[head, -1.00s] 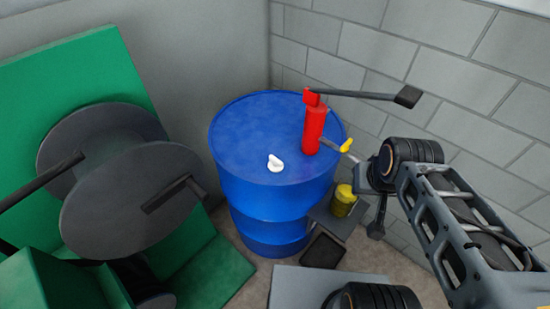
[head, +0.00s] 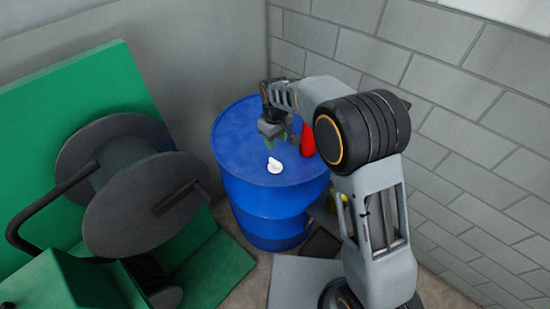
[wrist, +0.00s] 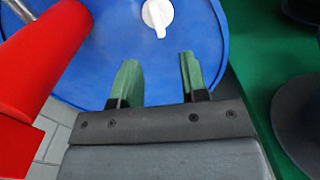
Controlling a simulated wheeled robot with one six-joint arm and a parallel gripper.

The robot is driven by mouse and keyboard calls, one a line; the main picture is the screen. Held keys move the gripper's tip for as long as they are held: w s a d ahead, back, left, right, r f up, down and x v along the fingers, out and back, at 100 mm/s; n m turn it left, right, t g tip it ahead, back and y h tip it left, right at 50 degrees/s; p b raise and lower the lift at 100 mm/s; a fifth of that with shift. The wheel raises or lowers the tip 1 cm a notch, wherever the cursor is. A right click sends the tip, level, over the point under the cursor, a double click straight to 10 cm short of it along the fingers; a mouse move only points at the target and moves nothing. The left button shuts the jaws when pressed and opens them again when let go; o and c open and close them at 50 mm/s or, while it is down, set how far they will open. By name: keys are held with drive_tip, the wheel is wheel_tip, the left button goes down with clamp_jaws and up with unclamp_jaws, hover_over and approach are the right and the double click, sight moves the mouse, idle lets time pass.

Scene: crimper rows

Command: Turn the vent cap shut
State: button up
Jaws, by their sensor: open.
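The vent cap is a small white knob with a raised grip (head: 274,166) on the top of a blue drum (head: 240,135). In the wrist view the cap (wrist: 157,14) is at the top edge, partly cut off, with its grip pointing down the picture. My gripper (head: 277,143) is above the drum top, just behind the cap in the head view. In the wrist view my gripper (wrist: 158,78) shows two green fingers apart with nothing between them. The cap lies beyond the fingertips, apart from them.
A red pump (head: 308,139) stands on the drum close beside my gripper; it also fills the left of the wrist view (wrist: 40,70). A green machine with a grey reel (head: 140,195) is left of the drum.

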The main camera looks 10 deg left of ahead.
sight(275, 162)
drive_tip(key=shift+n, duration=0.6)
drive_tip(key=f+p, duration=0.1)
drive_tip(key=f, duration=0.3)
drive_tip(key=f+p, duration=0.1)
drive_tip(key=f, duration=0.3)
drive_tip(key=w+f+p, duration=0.1)
drive_tip(key=f, duration=0.3)
drive_tip(key=shift+a+f, duration=0.1)
drive_tip(key=shift+s, duration=0.1)
drive_tip(key=shift+c, duration=0.2)
clamp_jaws()
